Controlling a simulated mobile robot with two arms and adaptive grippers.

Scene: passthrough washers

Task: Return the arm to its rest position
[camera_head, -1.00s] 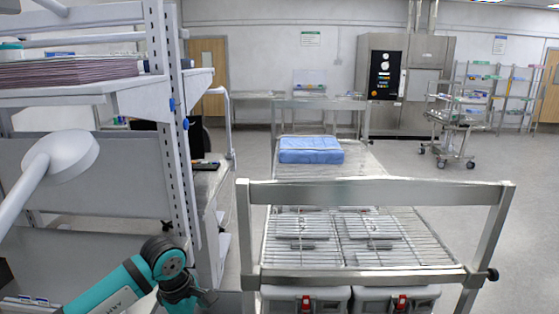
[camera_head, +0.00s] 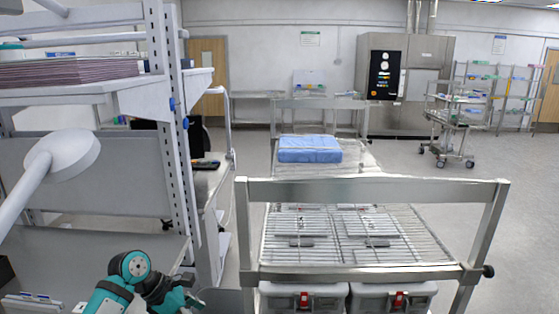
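My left arm, teal and dark grey, comes in at the bottom left of the head view. Its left gripper (camera_head: 190,297) is low in the picture, between the shelf unit and the metal cart. Its fingers are small and partly cut off by the lower edge, so I cannot tell whether they are open or shut. I see nothing clearly held in it. My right arm and gripper are not in view.
A metal cart (camera_head: 370,190) with wire racks stands in front, with grey bins (camera_head: 390,297) below. A blue wrapped pack (camera_head: 309,149) lies on a surface behind it. The shelf unit (camera_head: 70,215) fills the left. Open floor (camera_head: 520,230) lies to the right.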

